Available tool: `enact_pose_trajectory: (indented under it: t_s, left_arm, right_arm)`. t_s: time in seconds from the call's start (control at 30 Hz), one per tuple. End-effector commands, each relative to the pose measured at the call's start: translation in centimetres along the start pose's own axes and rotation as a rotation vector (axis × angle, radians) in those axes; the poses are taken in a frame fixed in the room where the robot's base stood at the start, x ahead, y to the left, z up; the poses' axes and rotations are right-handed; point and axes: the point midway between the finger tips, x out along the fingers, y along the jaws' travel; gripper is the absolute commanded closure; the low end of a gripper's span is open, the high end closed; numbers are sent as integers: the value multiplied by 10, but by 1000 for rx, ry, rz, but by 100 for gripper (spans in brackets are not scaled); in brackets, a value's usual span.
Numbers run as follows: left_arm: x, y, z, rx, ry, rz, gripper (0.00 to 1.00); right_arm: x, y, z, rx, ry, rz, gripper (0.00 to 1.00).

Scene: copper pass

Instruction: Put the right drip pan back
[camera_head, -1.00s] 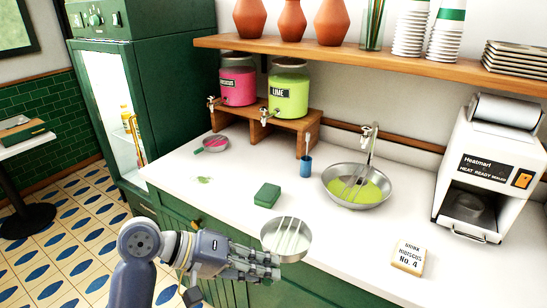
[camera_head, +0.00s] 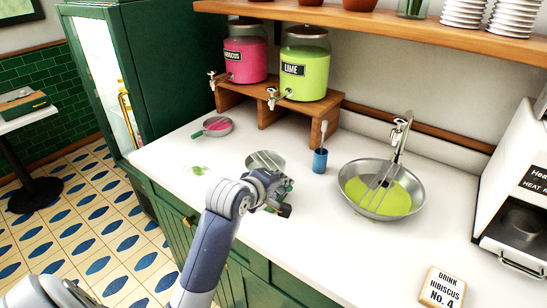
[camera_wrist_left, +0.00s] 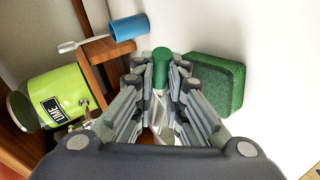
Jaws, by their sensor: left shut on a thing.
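The steel drip pan (camera_head: 265,160) with pale bars across it is in my left gripper (camera_head: 278,196), over the counter in front of the lime dispenser (camera_head: 305,68). In the left wrist view my left gripper (camera_wrist_left: 161,75) is shut on the pan's green handle (camera_wrist_left: 161,62). Most of the pan is hidden there by the fingers. The other drip pan (camera_head: 219,127), with pink liquid and a green handle, lies on the counter near the hibiscus dispenser (camera_head: 245,60). Both dispensers stand on a wooden stand (camera_head: 272,110). My right gripper is out of view.
A steel bowl (camera_head: 350,203) with green liquid sits below a tap (camera_head: 399,133). A blue cup (camera_head: 320,161) holds a brush. A green sponge (camera_wrist_left: 213,83) lies beside the gripper in the left wrist view. A green spill (camera_head: 199,170) marks the counter. A sign (camera_head: 441,288) stands at the front right.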

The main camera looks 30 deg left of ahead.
Motion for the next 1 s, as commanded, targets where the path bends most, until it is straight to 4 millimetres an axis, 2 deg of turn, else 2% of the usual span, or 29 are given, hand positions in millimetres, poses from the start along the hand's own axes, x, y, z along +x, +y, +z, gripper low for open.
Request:
enact_pose_trajectory:
  t_s: [0.17, 0.3, 0.43, 0.8, 1.0]
  left_arm:
    - [20, 9, -15, -6, 16, -3, 100]
    - [46, 19, -29, -6, 15, -4, 100]
    - [68, 27, -42, -5, 14, -4, 100]
    - [124, 44, -71, -5, 12, -4, 100]
    - [135, 46, -76, -6, 11, -4, 100]
  right_arm:
    - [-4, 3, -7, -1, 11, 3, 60]
    - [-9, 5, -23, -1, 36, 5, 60]
    - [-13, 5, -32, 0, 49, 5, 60]
    - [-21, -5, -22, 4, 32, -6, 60]
    - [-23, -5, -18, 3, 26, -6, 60]
